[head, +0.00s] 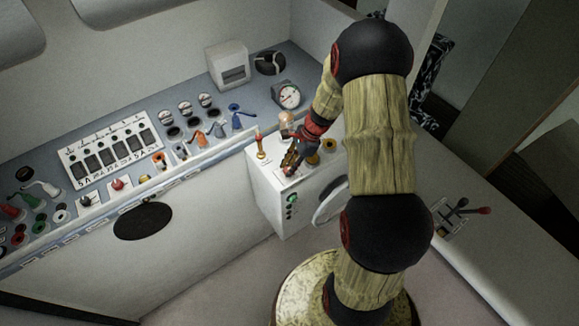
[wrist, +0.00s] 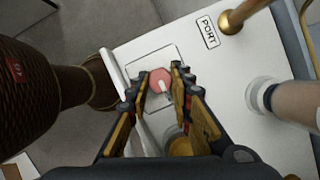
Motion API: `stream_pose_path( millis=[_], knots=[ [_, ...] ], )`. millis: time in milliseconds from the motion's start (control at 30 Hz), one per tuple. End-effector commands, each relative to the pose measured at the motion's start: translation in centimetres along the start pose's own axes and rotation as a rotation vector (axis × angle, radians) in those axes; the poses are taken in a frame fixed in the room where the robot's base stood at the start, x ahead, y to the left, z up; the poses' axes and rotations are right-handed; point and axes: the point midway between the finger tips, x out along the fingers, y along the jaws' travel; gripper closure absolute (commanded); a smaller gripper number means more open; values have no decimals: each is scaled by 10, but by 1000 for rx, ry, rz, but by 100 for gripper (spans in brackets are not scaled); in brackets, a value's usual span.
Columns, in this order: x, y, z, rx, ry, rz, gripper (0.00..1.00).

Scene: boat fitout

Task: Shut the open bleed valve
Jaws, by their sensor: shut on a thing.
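My gripper (wrist: 160,74) is shut on a round red knob (wrist: 158,84) with a white mark, its fingers on either side. The knob sits on a square white plate (wrist: 143,61) on top of a white cabinet (wrist: 118,50). In the head view, my gripper (head: 290,163) reaches down to the top of the white cabinet (head: 262,190), and its fingers hide the knob there. I cannot tell from its mark whether the valve is open or shut.
Next to the knob stand a brass post (wrist: 236,18), a "PORT" label (wrist: 208,32) and a pale cylinder (wrist: 290,100). A brass fitting (head: 261,147) stands at the cabinet's left edge. A pressure gauge (head: 288,95) and a switch panel (head: 108,150) are on the console behind.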

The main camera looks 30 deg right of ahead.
Motion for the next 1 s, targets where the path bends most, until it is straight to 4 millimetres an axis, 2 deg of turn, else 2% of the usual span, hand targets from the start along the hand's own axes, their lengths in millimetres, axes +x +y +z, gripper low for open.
stream_pose_path(
  millis=[367, 1000],
  knots=[
    [1, -2, 0, -157, 0, 64, 100],
    [2, -6, 2, -711, 1, 293, 100]
  ],
)
